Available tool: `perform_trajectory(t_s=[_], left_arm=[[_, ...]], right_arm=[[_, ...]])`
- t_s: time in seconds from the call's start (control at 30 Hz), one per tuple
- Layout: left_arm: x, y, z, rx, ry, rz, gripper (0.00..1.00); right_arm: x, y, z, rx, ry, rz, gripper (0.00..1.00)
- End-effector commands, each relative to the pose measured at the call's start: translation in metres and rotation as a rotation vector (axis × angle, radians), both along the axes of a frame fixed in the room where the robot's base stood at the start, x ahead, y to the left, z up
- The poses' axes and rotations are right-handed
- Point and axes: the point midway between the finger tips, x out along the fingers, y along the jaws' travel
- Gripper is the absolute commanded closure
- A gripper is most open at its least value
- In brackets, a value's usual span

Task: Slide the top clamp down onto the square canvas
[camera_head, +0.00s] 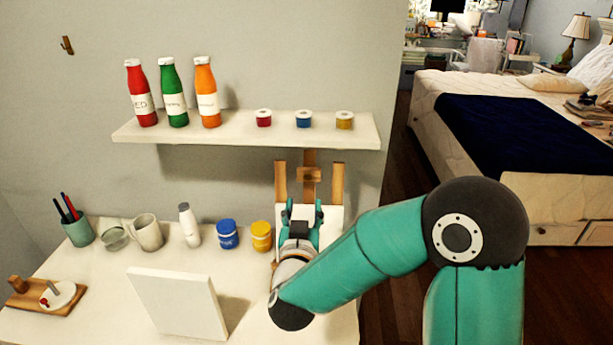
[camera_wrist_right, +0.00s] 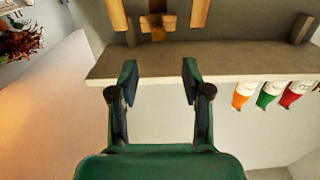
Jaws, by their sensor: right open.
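The top clamp (camera_head: 310,174) is a small wooden block on the easel's central mast, below the wall shelf. It also shows near the top of the right wrist view (camera_wrist_right: 157,22), which looks upside down. A white canvas (camera_head: 333,216) stands on the easel, its top edge below the clamp with a gap between. My right gripper (camera_head: 302,212) is open and empty in front of this canvas, hiding much of it. In the wrist view its fingers (camera_wrist_right: 160,80) are apart with nothing between them, and the clamp appears beyond the fingertips. My left gripper is not in view.
The shelf (camera_head: 200,133) above carries three bottles (camera_head: 172,95) and small paint pots (camera_head: 304,119). A second white canvas (camera_head: 180,303) leans on the desk. A yellow jar (camera_head: 261,236), a blue jar (camera_head: 227,235) and a mug (camera_head: 147,233) stand left of the gripper.

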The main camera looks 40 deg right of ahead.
Motion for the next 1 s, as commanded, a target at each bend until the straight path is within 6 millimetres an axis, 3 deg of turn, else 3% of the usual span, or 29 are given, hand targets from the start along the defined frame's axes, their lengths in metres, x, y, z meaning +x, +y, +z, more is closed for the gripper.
perform_trajectory(t_s=[0.23, 0.5, 0.97, 1.0], left_arm=[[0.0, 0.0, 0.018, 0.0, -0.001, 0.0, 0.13], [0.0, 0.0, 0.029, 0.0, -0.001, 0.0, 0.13], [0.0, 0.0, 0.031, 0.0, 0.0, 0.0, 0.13], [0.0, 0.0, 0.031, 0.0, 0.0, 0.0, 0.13]], right_arm=[[0.041, -0.039, 0.003, 0.0, 0.0, -0.007, 0.52], [0.074, -0.067, 0.001, 0.001, 0.002, -0.005, 0.52], [0.084, -0.075, 0.0, 0.001, 0.001, -0.003, 0.52], [0.084, -0.075, 0.0, 0.0, 0.0, -0.003, 0.57]])
